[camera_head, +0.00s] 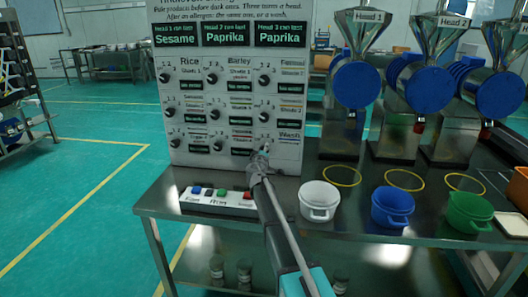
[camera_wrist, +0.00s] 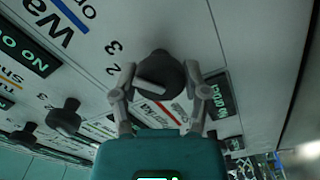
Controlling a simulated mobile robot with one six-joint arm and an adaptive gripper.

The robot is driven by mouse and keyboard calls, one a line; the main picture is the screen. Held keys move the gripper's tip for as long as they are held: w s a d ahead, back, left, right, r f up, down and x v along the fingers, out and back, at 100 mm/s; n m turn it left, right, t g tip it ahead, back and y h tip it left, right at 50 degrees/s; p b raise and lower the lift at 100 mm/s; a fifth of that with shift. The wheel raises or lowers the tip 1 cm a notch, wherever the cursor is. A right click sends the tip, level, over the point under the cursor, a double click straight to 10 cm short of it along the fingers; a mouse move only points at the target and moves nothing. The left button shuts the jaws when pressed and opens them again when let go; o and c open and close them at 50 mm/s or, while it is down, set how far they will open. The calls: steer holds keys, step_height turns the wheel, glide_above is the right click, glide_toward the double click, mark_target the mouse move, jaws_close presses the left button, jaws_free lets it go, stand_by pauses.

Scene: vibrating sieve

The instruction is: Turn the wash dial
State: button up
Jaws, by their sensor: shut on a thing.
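The wash dial (camera_wrist: 163,72) is a dark round knob with a lighter grip bar, in the bottom right of the panel's dial grid. In the wrist view the numbers 2 and 3 and part of the word Wash are printed beside it. My gripper (camera_wrist: 157,84) has one finger on each side of the knob and is shut on it. In the head view my gripper (camera_head: 262,157) reaches up to the panel from below and hides most of this dial. The white panel (camera_head: 240,160) stands upright on the steel table.
Several other dials (camera_head: 169,108) fill the panel. A button box (camera_head: 219,198) lies in front of it. White (camera_head: 319,200), blue (camera_head: 392,207) and green (camera_head: 469,211) pots stand right of my arm. Metal hoppers with blue discs (camera_head: 356,85) stand behind them.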

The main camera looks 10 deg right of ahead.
steer(key=shift+w+m, duration=0.1)
steer(key=shift+m, duration=0.3)
steer(key=shift+d, duration=0.1)
steer(key=o, duration=1.2)
steer(key=shift+c, duration=0.2)
steer(key=v, duration=1.2)
